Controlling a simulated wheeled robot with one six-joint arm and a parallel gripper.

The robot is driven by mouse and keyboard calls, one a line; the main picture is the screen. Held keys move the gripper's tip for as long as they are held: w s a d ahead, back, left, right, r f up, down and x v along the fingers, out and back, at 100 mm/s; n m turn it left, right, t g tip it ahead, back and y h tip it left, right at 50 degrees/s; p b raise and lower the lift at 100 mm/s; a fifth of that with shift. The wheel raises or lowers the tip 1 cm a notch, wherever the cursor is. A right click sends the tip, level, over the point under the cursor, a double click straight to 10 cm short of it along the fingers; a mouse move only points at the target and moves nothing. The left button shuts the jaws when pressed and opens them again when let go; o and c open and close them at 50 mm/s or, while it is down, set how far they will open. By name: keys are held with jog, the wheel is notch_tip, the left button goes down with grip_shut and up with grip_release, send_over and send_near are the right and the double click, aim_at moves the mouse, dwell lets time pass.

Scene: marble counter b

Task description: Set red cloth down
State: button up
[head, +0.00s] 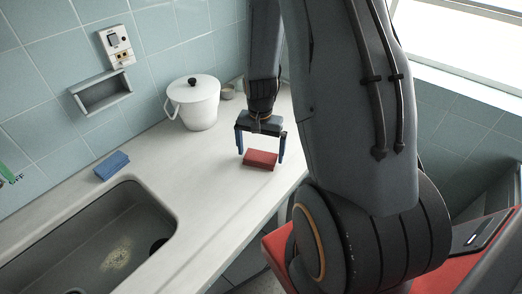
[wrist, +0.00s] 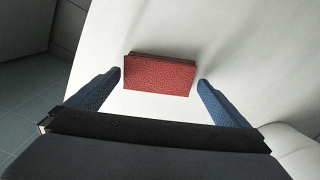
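The red cloth (head: 261,159) is a small folded block lying on the white counter, near its front edge. In the wrist view the red cloth (wrist: 160,74) lies flat just beyond and between the fingertips. My gripper (head: 260,156) is just above the counter at the cloth, with its two blue fingers spread wide. In the wrist view my gripper (wrist: 159,80) shows a clear gap between each finger and the cloth. Nothing is held.
A blue cloth (head: 112,165) lies by the sink (head: 90,250) at left. The counter between sink and red cloth is clear.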

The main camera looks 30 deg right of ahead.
aim_at(260, 155)
notch_tip(260, 155, up, 12)
jog(key=b, duration=0.3)
jog(key=s+a+r+n, duration=0.1)
jog(key=s+a+n, duration=0.3)
jog(key=a, duration=0.2)
jog(key=s+a+r+n+t, duration=0.1)
jog(key=s+a+n, duration=0.2)
jog(key=a+n, duration=0.2)
jog(key=shift+s+a+r+n+t, duration=0.3)
jog(key=shift+s+a, duration=0.1)
jog(key=shift+a, duration=0.6)
jog(key=shift+f+b, duration=0.85)
jog(key=shift+f, duration=0.1)
